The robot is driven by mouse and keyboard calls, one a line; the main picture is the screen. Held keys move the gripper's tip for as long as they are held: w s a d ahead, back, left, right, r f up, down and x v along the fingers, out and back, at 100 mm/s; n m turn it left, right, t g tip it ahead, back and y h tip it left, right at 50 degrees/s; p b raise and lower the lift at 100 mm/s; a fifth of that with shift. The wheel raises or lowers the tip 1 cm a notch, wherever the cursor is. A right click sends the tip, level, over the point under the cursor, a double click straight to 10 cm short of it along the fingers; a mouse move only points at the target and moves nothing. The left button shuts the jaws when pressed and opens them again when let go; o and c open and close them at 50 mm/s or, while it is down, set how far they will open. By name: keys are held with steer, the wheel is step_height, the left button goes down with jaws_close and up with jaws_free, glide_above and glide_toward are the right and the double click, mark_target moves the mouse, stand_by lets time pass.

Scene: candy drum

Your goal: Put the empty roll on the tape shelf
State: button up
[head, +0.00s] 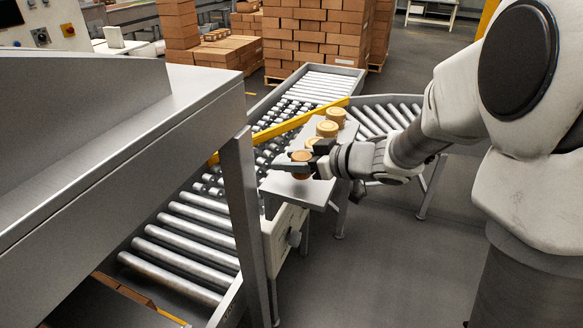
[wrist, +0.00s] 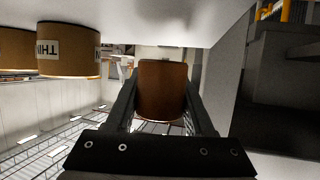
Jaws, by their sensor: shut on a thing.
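The empty roll (wrist: 162,92), a plain brown cylinder, is between the two dark fingers of my gripper (wrist: 162,98) in the wrist view. In the head view my gripper (head: 303,168) is shut on the same roll (head: 301,156) at the near end of the tape shelf (head: 285,186), a pale narrow plate beside the conveyor. I cannot tell whether the roll's base touches the shelf. The fingers partly hide the roll in the head view.
Several tan tape rolls (head: 327,128) stand in a row farther along the shelf. A labelled one shows in the wrist view (wrist: 68,52). A yellow bar (head: 280,129) crosses the roller conveyor (head: 185,245) left of the shelf. A grey metal machine frame (head: 237,190) stands nearer left.

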steer(key=shift+f, duration=1.15)
steer(key=shift+f, duration=0.1)
steer(key=shift+f, duration=0.15)
steer(key=o, duration=1.3)
